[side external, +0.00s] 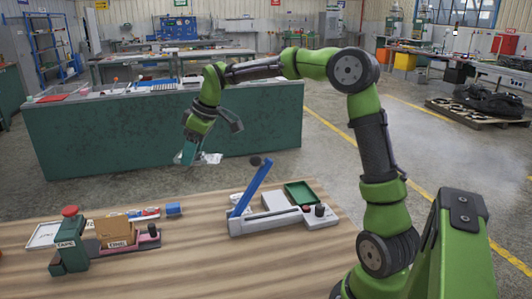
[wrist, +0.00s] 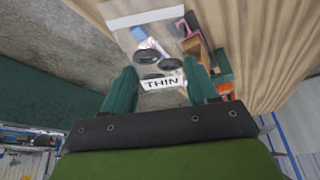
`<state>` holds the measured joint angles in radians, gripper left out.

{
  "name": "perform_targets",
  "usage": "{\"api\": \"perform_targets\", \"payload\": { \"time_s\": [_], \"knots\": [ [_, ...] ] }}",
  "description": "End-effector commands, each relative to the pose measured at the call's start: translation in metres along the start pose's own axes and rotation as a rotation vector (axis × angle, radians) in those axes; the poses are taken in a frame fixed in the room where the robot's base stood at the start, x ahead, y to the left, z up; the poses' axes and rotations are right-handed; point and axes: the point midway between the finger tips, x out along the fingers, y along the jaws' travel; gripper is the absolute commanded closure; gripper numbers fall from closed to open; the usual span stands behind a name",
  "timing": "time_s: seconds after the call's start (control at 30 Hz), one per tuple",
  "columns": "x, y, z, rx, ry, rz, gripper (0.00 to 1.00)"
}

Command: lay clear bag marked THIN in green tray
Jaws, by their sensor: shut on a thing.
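The clear bag marked THIN (wrist: 162,83) is held between the two teal fingers of my gripper (wrist: 165,74) in the wrist view. Its label is near the fingers, and several dark rings show through the clear plastic. In the side view my gripper (side external: 187,158) points down and is shut on the bag (side external: 211,158), which sticks out to the right, in the air beyond the far edge of the wooden table. The green tray (side external: 301,193) lies on the table to the right and below, and looks empty.
A bag sealer with a raised blue arm (side external: 251,187) stands left of the tray. The table's front middle is clear. A green workbench (side external: 160,125) stands behind.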

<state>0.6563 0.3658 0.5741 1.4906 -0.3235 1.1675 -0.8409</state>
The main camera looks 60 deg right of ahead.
Motion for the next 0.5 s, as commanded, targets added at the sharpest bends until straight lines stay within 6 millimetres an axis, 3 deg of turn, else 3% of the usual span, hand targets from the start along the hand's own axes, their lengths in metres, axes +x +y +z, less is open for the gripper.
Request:
{"api": "perform_targets", "payload": {
  "time_s": [0.3, 0.5],
  "knots": [
    [0.012, -0.071, 0.06, 0.177, -0.001, 0.084, 0.76],
    [0.013, -0.099, 0.092, 0.299, 0.001, 0.13, 0.76]
  ]
}}
